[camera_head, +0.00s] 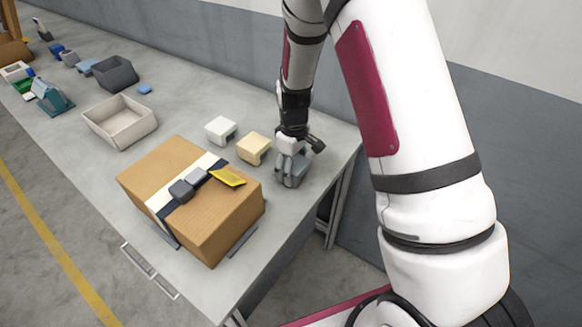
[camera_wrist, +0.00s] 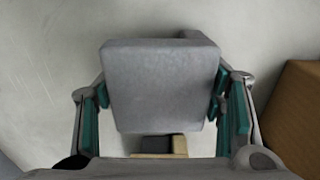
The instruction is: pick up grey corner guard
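The grey corner guard (camera_head: 292,172) is on the near right end of the table, under my gripper (camera_head: 291,158). In the wrist view the guard (camera_wrist: 160,85) is a rounded grey block filling the middle. My gripper's teal-padded fingers (camera_wrist: 162,105) stand on its left and right sides, very close to it. I cannot tell whether the pads press on it or leave a small gap. The lower parts of the pads and the guard's underside are hidden.
A cream corner guard (camera_head: 253,148) and a white one (camera_head: 220,129) stand close to the left. A large cardboard box (camera_head: 230,215), with grey pieces and a yellow item on top, is in front. An empty beige bin (camera_head: 120,122) stands farther left. The table's right edge is near.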

